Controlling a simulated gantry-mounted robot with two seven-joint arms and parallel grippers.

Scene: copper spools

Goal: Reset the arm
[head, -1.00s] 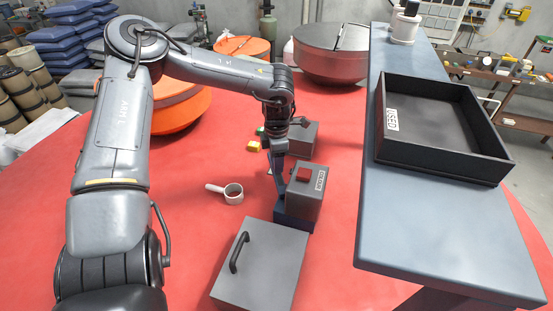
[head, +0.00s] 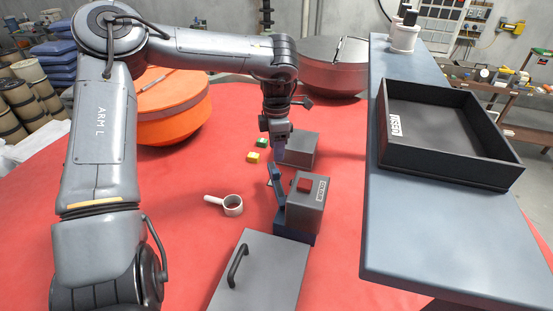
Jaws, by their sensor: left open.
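My left arm comes in from the left and its gripper (head: 278,152) points down. It is open, with no object visible in it. A blue upright piece (head: 278,187) stands at this device's left side, below the gripper. A second grey box (head: 302,149) stands right behind the gripper. The fingertips are small and partly blend with this box. My right gripper is not in view.
A grey lidded box (head: 262,275) is in front.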

